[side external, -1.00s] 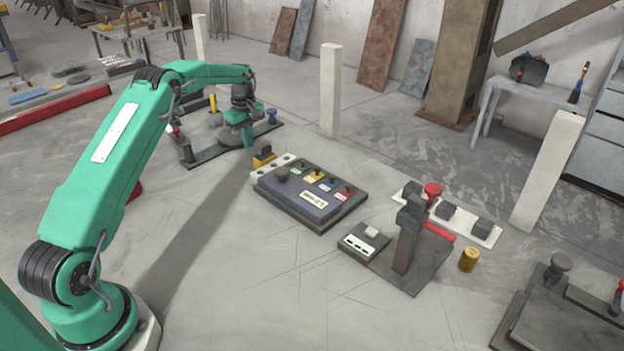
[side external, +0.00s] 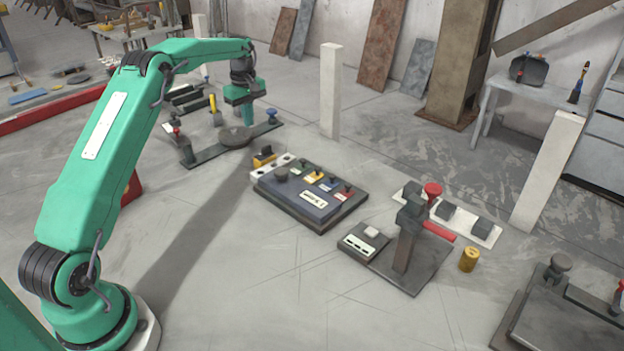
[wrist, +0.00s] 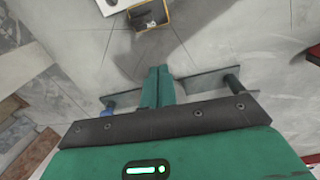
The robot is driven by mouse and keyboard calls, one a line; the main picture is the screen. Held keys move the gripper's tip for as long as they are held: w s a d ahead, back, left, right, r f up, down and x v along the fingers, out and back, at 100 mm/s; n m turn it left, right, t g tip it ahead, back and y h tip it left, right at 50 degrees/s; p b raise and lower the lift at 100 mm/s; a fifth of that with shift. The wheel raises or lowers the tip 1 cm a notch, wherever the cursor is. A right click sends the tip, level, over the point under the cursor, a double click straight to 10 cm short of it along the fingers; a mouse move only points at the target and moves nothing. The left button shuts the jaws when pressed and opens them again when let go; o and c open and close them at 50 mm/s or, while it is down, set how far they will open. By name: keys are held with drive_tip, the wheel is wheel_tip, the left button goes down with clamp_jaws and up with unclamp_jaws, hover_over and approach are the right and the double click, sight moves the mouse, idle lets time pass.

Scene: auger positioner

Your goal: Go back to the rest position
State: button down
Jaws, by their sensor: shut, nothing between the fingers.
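My gripper (side external: 242,113) is shut and empty, its fingers pointing down in the side view. It hangs above a low dark fixture with a bar base (side external: 205,153), a round grey disc (side external: 235,136), a red-topped post (side external: 177,132) and a blue-topped post (side external: 271,114). There is a gap between the fingertips and the disc. In the wrist view the two green fingers of my gripper (wrist: 157,82) lie together. Part of the fixture (wrist: 205,81) shows behind them there; the disc is hidden.
A control box (side external: 310,197) with coloured levers stands right of the fixture. Beyond it are a dark press (side external: 407,235) with a red handle and a yellow cylinder (side external: 469,259). A pale post (side external: 330,90) rises behind. Open floor (side external: 260,290) lies in front.

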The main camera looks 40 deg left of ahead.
drive_tip(key=s+d+r+m+t, duration=0.1)
drive_tip(key=s+d+r+m, duration=0.3)
drive_tip(key=s+d+r, duration=0.35)
drive_tip(key=s+d+r+m+t, duration=0.2)
drive_tip(key=s+d+r+m, duration=0.25)
drive_tip(key=d+r, duration=0.5)
drive_tip(key=s+d+f+m, duration=0.1)
drive_tip(key=s+d+m, duration=0.2)
drive_tip(key=s, duration=0.4)
drive_tip(key=s+d+f+m+t, duration=0.1)
drive_tip(key=s+d+f+m, duration=0.1)
drive_tip(key=s+d, duration=0.2)
drive_tip(key=s+d+f+m+t, duration=0.1)
drive_tip(key=s+d+m, duration=0.2)
drive_tip(key=s, duration=0.7)
drive_tip(key=shift+s+d+f+m, duration=0.35)
drive_tip(key=shift+d, duration=0.15)
drive_tip(key=c, duration=2.2)
unclamp_jaws()
